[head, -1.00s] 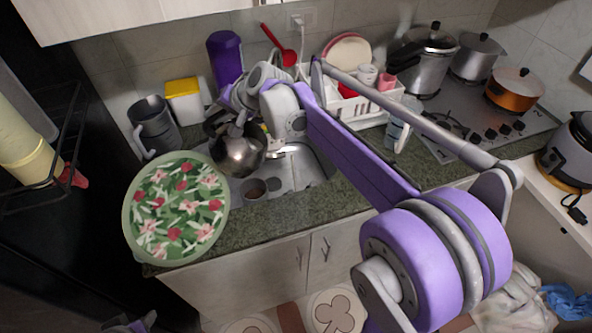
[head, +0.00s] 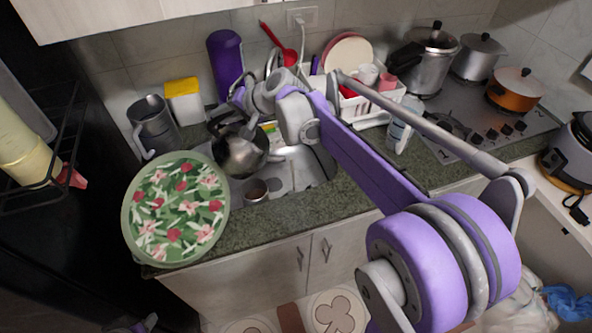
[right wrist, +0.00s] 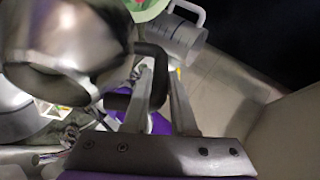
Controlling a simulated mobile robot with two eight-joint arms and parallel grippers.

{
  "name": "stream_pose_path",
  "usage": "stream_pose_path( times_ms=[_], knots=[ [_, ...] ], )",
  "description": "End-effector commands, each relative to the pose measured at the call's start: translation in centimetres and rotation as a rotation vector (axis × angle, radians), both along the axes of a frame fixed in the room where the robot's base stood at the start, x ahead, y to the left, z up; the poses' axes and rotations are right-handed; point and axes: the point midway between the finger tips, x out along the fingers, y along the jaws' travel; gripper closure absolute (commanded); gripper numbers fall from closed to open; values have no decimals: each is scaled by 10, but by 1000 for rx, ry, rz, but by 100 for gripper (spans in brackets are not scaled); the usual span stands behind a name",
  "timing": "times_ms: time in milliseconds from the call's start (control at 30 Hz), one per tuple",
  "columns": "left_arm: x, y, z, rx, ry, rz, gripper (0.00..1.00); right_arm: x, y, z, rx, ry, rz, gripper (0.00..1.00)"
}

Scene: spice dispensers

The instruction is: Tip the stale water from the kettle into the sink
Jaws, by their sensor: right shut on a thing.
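The shiny metal kettle (head: 240,154) hangs above the left part of the steel sink (head: 312,168) in the head view. It looks tilted, but the exact angle is hard to read. No water stream shows. My right gripper is shut on the kettle's black handle, which shows in the right wrist view between its fingers (right wrist: 160,85). The kettle's rounded metal body (right wrist: 55,45) fills the left of that view. In the head view my right wrist hides part of the kettle's top and the sink's back. Only a small part of my left arm shows at the bottom edge.
A flowered green tray (head: 133,240) lies on the counter left of the sink. A grey jug (head: 152,122), a yellow-lidded container (head: 184,103) and a purple canister (head: 226,60) stand behind. A white dish rack (head: 372,115) is at right.

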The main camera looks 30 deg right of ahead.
Motion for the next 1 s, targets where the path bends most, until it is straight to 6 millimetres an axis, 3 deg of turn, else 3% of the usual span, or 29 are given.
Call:
stream_pose_path(
  times_ms=[1000],
  knots=[
    [-3, 0, -7, 0, 6, 0, 50, -9, -15, 0, 85, -49, -2, 100]
  ],
)
